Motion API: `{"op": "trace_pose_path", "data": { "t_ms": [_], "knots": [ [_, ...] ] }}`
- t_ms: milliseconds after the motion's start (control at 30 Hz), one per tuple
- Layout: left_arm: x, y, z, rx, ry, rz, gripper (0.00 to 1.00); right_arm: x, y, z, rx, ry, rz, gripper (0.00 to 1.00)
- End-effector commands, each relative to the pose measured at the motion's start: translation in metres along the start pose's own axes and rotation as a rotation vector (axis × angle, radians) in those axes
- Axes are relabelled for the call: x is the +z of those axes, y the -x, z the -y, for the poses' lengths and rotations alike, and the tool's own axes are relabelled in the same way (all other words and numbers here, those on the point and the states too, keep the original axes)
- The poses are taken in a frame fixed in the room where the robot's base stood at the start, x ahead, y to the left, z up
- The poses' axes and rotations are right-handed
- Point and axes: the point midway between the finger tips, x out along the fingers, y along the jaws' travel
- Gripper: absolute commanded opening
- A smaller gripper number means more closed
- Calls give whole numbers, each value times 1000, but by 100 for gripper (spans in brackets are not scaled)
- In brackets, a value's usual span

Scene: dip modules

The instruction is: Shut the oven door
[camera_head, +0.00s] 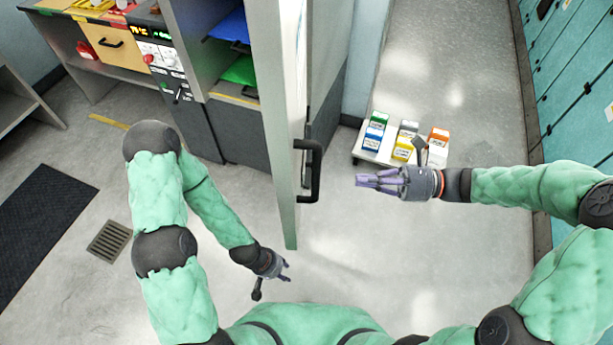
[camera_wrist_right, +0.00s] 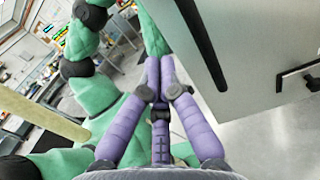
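The oven (camera_head: 190,65) stands at the upper left, with a dark control panel and an open front. Its tall grey door (camera_head: 272,115) stands open and shows nearly edge-on in the head view. A black bar handle (camera_head: 314,170) is on the door's right face. The door (camera_wrist_right: 245,55) and its handle (camera_wrist_right: 300,75) also show at the right of the right wrist view. My right gripper (camera_head: 362,181) is right of the handle, apart from it, with its purple fingers together and empty. My left gripper (camera_head: 287,271) is low, left of the door's bottom end; its small fingers are unclear.
A low white platform (camera_head: 367,155) with several coloured cartons stands behind my right gripper. Teal cabinets (camera_head: 570,70) line the right side. A dark mat (camera_head: 40,225) and a floor grate (camera_head: 110,240) lie at left. The floor around the door's near end is clear.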

Motion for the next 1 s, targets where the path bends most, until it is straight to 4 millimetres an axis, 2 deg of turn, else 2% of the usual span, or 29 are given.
{"op": "trace_pose_path", "data": {
  "t_ms": [600, 800, 1000],
  "knots": [
    [-1, -32, 12, 0, 0, 0, 40, -4, -105, -2, 6, 2, -3, 0],
    [-1, -39, 14, 0, 0, 0, 40, -3, -126, -1, 4, 2, -3, 0],
    [-2, -41, 15, 0, 0, 0, 40, -2, -133, -1, 2, 1, -4, 0]
  ]
}}
